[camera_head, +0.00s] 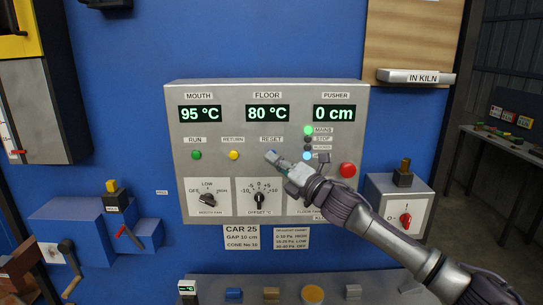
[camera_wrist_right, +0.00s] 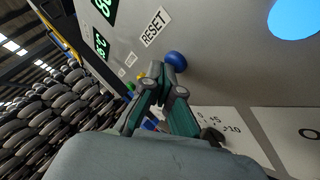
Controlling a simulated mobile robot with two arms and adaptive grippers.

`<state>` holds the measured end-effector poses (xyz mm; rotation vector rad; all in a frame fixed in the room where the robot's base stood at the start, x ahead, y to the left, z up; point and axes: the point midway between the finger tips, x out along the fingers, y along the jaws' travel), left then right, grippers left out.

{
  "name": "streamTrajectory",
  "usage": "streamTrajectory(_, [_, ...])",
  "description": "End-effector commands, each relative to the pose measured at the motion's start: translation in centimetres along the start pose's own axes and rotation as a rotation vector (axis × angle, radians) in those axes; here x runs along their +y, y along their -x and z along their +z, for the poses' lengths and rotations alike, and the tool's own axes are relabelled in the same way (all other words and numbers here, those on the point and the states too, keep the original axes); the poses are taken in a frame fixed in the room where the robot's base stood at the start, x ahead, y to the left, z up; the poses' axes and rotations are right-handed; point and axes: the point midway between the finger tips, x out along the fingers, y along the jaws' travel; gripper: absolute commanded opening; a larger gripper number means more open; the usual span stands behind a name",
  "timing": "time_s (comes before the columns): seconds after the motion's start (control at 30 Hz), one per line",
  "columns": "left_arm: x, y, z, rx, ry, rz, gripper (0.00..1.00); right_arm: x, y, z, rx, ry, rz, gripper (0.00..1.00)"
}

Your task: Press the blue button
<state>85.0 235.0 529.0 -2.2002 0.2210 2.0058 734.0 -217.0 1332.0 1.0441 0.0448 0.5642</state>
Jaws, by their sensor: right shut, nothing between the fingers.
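The blue button (camera_wrist_right: 176,61) sits on the grey control panel below the RESET label in the right wrist view. In the right wrist view the fingertips of my right gripper (camera_wrist_right: 158,70) are close beside the button. I cannot tell whether they touch it. My left gripper is not in view.
The control panel (camera_head: 240,134) also carries a green button (camera_head: 196,155), a yellow button (camera_head: 234,155) and a red button (camera_head: 347,170). Dials (camera_head: 259,198) sit below. A cyan lamp (camera_head: 306,156) is near my right gripper. A grey box with a red knob (camera_head: 405,219) stands at right.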

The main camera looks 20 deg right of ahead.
Motion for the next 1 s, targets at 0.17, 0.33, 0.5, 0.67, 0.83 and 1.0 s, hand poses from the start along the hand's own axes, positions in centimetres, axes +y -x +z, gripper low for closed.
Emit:
streamTrajectory(0.17, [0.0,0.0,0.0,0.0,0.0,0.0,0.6,0.0,-0.1,0.1,-0.001,0.0,0.0,0.0])
streamTrajectory(0.33, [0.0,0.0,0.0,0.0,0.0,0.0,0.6,0.0,-0.1,0.1,-0.001,0.0,0.0,0.0])
streamTrajectory(0.5, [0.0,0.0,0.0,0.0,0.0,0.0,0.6,0.1,0.1,-0.1,-0.001,0.0,-0.001,0.0])
streamTrajectory(0.67, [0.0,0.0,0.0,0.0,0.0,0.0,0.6,0.4,0.7,-0.6,0.001,0.0,0.0,0.0])
streamTrajectory(0.83, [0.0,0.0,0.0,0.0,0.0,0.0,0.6,0.8,1.2,-0.8,0.0,0.0,0.0,0.0])
streamTrajectory(1.0, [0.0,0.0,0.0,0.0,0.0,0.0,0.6,0.9,1.2,-0.9,0.0,0.0,0.0,0.0])
